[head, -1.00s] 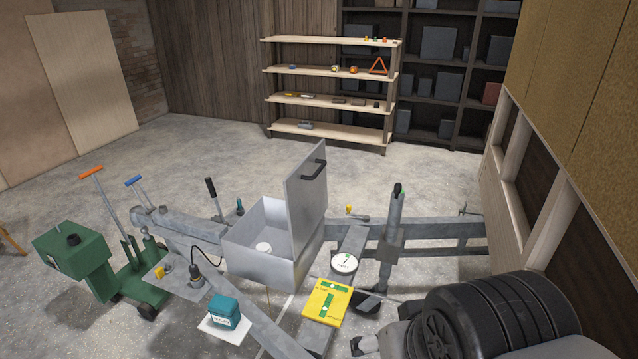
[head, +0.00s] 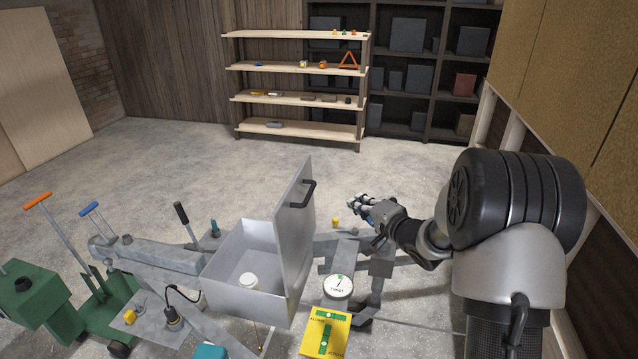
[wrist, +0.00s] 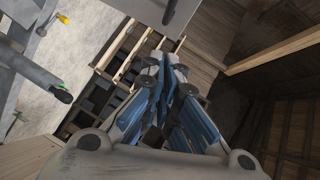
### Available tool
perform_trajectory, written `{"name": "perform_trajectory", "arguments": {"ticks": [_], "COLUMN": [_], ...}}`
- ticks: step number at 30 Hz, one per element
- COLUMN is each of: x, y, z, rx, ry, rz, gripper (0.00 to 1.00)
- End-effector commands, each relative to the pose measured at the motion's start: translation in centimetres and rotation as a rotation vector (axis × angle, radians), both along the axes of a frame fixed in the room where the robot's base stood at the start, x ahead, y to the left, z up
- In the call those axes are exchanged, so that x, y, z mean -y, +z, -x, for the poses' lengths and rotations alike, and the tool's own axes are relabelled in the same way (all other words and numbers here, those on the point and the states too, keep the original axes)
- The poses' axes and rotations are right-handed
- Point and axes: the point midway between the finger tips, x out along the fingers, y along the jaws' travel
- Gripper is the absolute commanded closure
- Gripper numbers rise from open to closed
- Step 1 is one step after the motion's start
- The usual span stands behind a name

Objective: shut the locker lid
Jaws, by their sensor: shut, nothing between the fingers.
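The locker (head: 225,284) is a silver metal box on the grey trailer frame. Its lid (head: 294,225) stands open, roughly upright, on the box's right side. A black handle (head: 309,192) sits on the lid's right-hand face. My gripper (head: 354,202) is to the right of the lid, near handle height in the picture, and apart from it. Its fingers are shut and empty. In the wrist view the fingers (wrist: 165,62) point up the picture, and part of the grey lid (wrist: 145,8) shows at the top edge.
A black-handled lever (head: 185,225) rises to the left. Shelves (head: 295,98) stand far behind, across open floor.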

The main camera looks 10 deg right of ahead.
Motion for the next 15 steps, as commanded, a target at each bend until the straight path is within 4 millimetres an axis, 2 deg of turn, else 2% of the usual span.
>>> {"name": "perform_trajectory", "arguments": {"ticks": [3,8,11,15], "x": [-0.3,-0.8,-1.3,-2.4], "y": [-1.1,-1.4,-1.7,-2.3], "z": [-0.1,-0.8,-2.0,-4.6], "rx": [0.004,0.007,0.007,0.009], "ry": [0.029,0.04,0.041,0.042], "rz": [-0.08,-0.108,-0.106,-0.105], "gripper": [1.0,1.0,1.0,1.0]}}
